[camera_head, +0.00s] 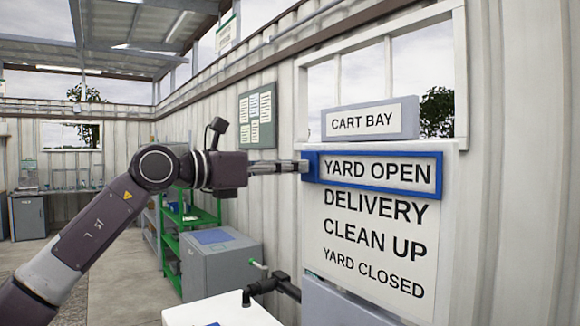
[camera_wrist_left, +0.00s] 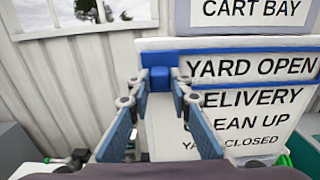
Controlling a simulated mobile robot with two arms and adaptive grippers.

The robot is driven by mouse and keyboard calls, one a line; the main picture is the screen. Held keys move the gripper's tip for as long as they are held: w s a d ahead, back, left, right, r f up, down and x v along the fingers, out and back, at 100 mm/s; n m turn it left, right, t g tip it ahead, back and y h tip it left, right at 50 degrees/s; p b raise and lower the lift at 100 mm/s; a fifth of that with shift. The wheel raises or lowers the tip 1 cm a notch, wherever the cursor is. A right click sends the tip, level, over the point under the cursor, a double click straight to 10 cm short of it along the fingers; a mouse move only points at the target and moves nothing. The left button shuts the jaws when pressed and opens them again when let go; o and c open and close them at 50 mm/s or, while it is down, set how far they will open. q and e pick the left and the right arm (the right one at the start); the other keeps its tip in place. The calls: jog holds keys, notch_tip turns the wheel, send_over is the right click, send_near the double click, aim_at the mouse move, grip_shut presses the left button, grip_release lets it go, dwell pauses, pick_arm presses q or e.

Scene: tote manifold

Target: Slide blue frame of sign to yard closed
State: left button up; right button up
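The white sign (camera_head: 345,240) on the wall lists YARD OPEN, DELIVERY, CLEAN UP and YARD CLOSED from top to bottom. The blue frame (camera_head: 378,188) surrounds the top line, YARD OPEN, and it also shows in the left wrist view (camera_wrist_left: 240,50). A blue knob (camera_wrist_left: 160,78) sticks out at the frame's left end. My left gripper (camera_head: 300,166) reaches it from the left. In the left wrist view, its two fingertips (camera_wrist_left: 160,88) lie on either side of the knob, very close to it; whether they press on it I cannot tell. My right gripper is not in view.
A grey CART BAY plate (camera_head: 370,119) sits just above the frame. Below are a grey cabinet (camera_head: 218,262), a white-topped unit (camera_head: 215,312) and black pipework (camera_head: 270,287). A green shelf (camera_head: 188,225) stands behind. The sign face below the frame is clear.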

pick_arm(q)
grip_shut()
notch_tip(320, 180, down, 18)
jog(key=b, duration=1.3)
jog(key=shift+r, duration=0.2)
jog(key=o, duration=0.6)
grip_release()
jog(key=v, duration=1.2)
